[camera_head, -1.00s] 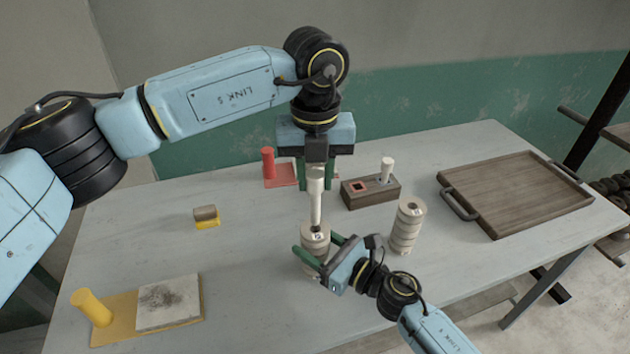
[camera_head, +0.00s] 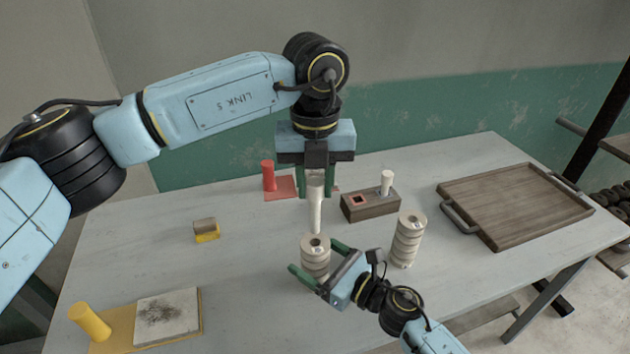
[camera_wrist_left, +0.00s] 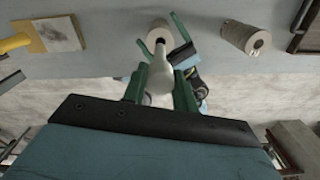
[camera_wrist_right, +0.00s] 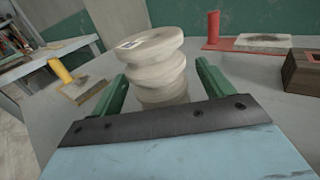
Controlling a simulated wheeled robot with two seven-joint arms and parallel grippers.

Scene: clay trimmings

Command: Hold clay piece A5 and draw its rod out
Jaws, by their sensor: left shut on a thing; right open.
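The clay piece, a stack of pale rings (camera_head: 315,262), stands upright on the table. A small tag on its top shows too, but I cannot read it. The piece is large in the right wrist view (camera_wrist_right: 160,75). My left gripper (camera_head: 315,188) is shut on a pale rod (camera_head: 316,212), held upright above the piece. The rod's lower end looks clear of the piece's top hole (camera_head: 316,242). My right gripper (camera_head: 318,259) is open, its fingers on either side of the piece; a gap shows beside the right finger.
A second ringed stack (camera_head: 406,243) stands close right of my right gripper. Behind are a wooden block (camera_head: 366,206) with a white peg (camera_head: 386,182) and a red stand (camera_head: 279,190). A tray (camera_head: 470,197) is at right; a yellow stand (camera_head: 110,335) and sponge (camera_head: 206,232) are left.

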